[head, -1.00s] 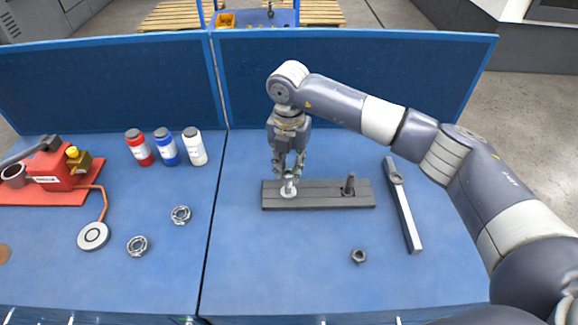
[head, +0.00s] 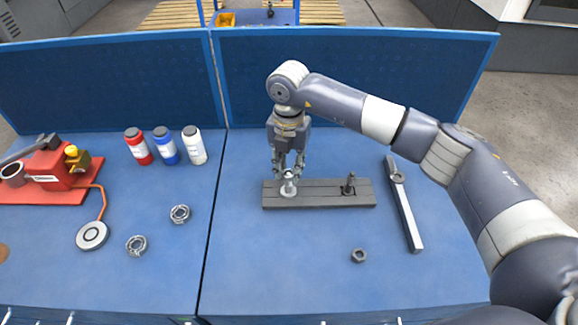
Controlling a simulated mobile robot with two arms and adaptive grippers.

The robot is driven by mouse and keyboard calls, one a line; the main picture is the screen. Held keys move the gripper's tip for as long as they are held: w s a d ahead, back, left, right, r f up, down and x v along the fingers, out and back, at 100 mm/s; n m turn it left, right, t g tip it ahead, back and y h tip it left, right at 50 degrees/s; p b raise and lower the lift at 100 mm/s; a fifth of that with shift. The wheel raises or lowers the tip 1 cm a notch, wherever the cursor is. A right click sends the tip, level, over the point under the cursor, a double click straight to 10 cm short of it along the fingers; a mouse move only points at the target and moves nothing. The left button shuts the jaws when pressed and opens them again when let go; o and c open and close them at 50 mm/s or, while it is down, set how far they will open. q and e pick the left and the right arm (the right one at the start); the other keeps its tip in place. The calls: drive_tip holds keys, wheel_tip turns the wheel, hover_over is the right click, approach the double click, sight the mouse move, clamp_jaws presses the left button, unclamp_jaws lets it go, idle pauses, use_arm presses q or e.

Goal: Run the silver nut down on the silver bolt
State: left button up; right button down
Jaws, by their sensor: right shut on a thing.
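The silver bolt (head: 289,190) stands upright at the left end of a dark grey block (head: 322,199) on the blue bench, with a pale washer-like ring round its foot. My right gripper (head: 289,174) points straight down over it, its fingers closed around the top of the bolt. The silver nut is between or just below the fingertips; the fingers partly hide it, and I cannot tell its exact height on the bolt. A dark bolt (head: 350,185) stands at the block's right end. A dark nut (head: 358,256) lies on the bench in front. My left gripper is not in view.
A long wrench-like bar (head: 404,205) lies right of the block. Red (head: 138,147), blue (head: 166,147) and white (head: 195,146) bottles stand at the back left. Two bearing rings (head: 180,214) and a red pump tool (head: 52,170) lie left. Blue panels close the back.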

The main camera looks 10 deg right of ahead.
drive_tip(key=m+p, duration=0.1)
drive_tip(key=m, duration=0.4)
drive_tip(key=shift+s+r+m+p, duration=0.1)
drive_tip(key=shift+m+p, duration=0.2)
drive_tip(key=shift+m, duration=0.1)
drive_tip(key=m+p, duration=0.1)
drive_tip(key=m, duration=0.3)
drive_tip(key=shift+m, duration=0.3)
drive_tip(key=shift+d+m+p, duration=0.1)
drive_tip(key=shift+m+p, duration=0.3)
drive_tip(key=shift+m, duration=0.4)
drive_tip(key=c, duration=1.6)
unclamp_jaws()
drive_tip(key=shift+s, duration=0.1)
